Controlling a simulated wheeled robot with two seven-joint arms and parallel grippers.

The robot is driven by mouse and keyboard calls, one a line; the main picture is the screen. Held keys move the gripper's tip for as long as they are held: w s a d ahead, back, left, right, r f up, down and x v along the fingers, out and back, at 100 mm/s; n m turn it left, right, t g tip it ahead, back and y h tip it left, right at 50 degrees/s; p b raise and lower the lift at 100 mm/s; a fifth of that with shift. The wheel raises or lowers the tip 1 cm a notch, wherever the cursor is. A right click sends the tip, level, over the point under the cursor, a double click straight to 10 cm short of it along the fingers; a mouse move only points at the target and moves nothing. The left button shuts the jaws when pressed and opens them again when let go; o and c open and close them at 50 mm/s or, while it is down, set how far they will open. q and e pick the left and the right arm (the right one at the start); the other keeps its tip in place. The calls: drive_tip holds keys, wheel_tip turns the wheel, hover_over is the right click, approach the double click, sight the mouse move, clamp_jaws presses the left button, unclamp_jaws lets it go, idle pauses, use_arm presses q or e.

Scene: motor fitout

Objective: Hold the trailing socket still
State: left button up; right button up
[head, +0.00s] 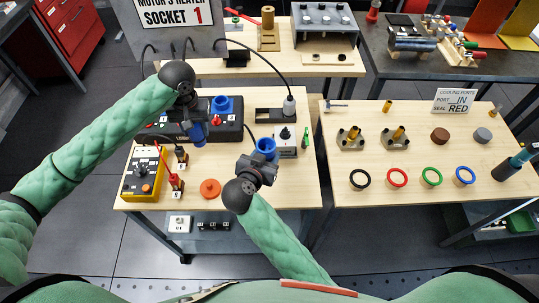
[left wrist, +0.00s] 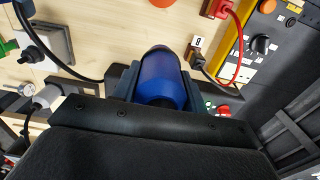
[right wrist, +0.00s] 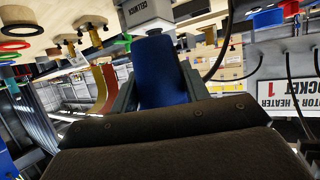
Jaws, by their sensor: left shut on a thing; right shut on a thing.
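My left gripper (head: 192,120) is shut on a blue round connector (head: 198,135) above the near left table. In the left wrist view the connector (left wrist: 163,82) is a blue cylinder with a dark far end, between the jaws. My right gripper (head: 260,166) is shut on a second blue connector (head: 266,146), which has a wide rim in the head view. In the right wrist view its blue body (right wrist: 161,72) sits between the jaws. A black cable runs near both connectors. I cannot tell which connector is the trailing socket. The two connectors are apart.
A dark unit with a blue socket (head: 222,106) stands behind my left gripper. A grey box with a knob (head: 286,142) is right of my right gripper. The right table (head: 410,203) holds rings and fittings.

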use_arm(q)
drive_tip(key=shift+f+b, duration=0.5)
drive_tip(key=shift+b, duration=0.05)
use_arm(e)
drive_tip(key=shift+a+f, duration=0.1)
drive_tip(key=shift+f, duration=5.35)
drive_tip(key=o, duration=1.1)
drive_tip(key=c, duration=1.1)
